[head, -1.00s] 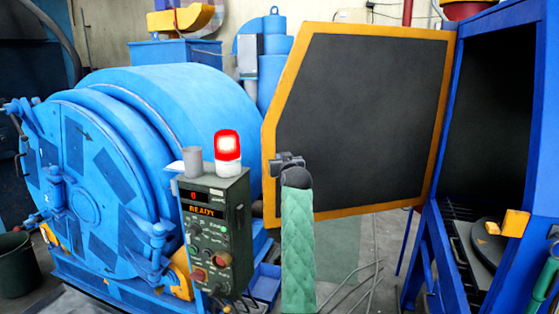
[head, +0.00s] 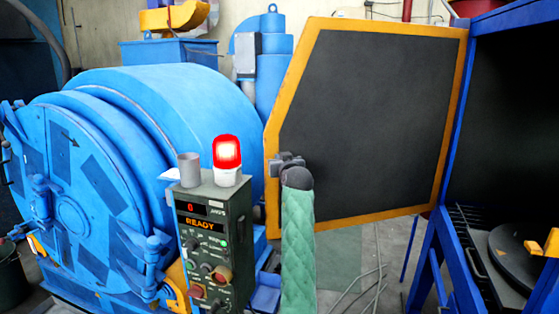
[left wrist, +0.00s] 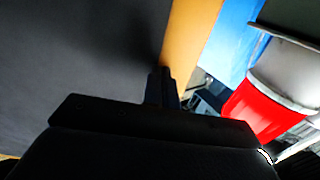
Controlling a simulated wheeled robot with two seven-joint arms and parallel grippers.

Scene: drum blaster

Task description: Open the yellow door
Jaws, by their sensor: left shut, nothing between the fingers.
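The yellow door (head: 291,75), a yellow frame around a dark panel (head: 375,120), stands wide open, swung out from the blue cabinet on its right. My left gripper (head: 275,166) is shut and empty at the door's left edge, in front of the frame and dark panel. In the left wrist view the shut fingers (left wrist: 161,88) point at the yellow edge (left wrist: 187,40), with the dark panel (left wrist: 80,50) to the left. I cannot tell whether they touch the door. My right gripper is not in view.
A control box (head: 215,245) with a red beacon (head: 227,152) stands close left of my left arm; the beacon also shows in the left wrist view (left wrist: 262,108). A large blue drum (head: 150,120) fills the left. The blue cabinet (head: 455,125) opens at the right.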

